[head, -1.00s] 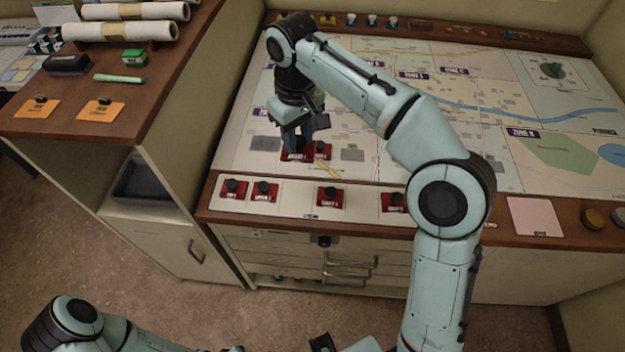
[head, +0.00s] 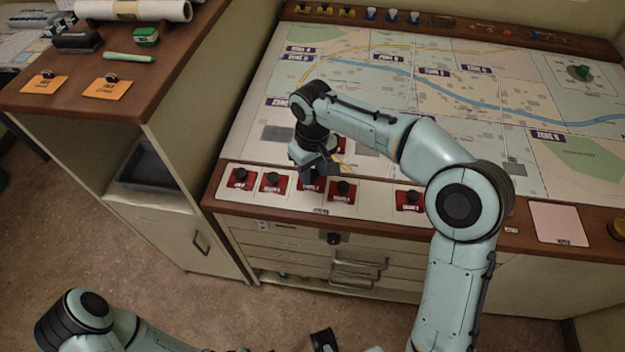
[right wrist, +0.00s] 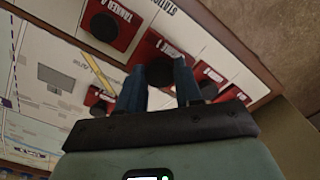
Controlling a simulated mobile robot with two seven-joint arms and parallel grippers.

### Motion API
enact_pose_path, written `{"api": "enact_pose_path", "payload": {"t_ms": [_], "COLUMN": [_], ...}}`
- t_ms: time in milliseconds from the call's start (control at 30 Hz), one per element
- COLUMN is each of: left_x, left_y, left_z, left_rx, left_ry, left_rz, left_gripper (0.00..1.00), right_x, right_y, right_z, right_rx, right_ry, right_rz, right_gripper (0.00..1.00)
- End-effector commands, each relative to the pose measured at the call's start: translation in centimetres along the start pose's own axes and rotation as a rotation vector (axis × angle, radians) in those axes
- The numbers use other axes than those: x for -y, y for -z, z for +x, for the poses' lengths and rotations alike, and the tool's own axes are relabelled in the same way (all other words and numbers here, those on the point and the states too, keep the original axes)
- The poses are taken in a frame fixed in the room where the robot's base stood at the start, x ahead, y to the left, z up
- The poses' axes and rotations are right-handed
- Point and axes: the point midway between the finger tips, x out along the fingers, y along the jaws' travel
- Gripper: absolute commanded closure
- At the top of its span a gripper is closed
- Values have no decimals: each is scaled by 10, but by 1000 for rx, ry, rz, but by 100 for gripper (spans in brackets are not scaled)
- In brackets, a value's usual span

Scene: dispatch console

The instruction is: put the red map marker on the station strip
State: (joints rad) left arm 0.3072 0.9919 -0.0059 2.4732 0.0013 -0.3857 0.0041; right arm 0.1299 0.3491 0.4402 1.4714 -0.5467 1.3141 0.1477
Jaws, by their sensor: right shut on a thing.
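My right gripper (head: 313,174) is shut on the black knob of a red map marker (head: 309,187). The marker is over the white station strip (head: 376,196) at the map's front edge, in line with the markers there. Whether it touches the strip I cannot tell. In the right wrist view the blue fingers (right wrist: 158,82) stand either side of the knob, with the marker's red plate (right wrist: 149,46) beyond them. Its label is partly hidden. My left arm shows at lower left in the head view, but its gripper is not clearly in view.
Two red markers (head: 271,183) stand left of the held one, another (head: 342,191) close on its right, and one (head: 408,201) farther right. Another red marker (head: 340,146) stands on the map behind the gripper.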

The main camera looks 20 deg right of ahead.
Motion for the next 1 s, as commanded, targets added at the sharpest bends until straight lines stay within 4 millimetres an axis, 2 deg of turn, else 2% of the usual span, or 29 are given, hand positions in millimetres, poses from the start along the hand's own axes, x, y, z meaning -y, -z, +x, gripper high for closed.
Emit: {"api": "enact_pose_path", "payload": {"t_ms": [267,633,667,733,1000], "left_x": [2,3,3,3,3], "left_y": [-1,-1,-1,-1,-1], "left_z": [6,8,8,7,7], "left_rx": [2,3,3,2,2], "left_ry": [1,1,1,1,1], "left_rz": [-1,-1,-1,-1,-1], "left_gripper": [57,57,57,57,57], "right_x": [0,0,0,0,0], "right_y": [-1,0,0,0,0], "right_z": [39,42,43,42,42], "right_rx": [4,1,1,1,1], "right_ry": [0,0,0,0,0], "right_rz": [0,0,0,0,0], "right_gripper": [97,97,62,40,40]}}
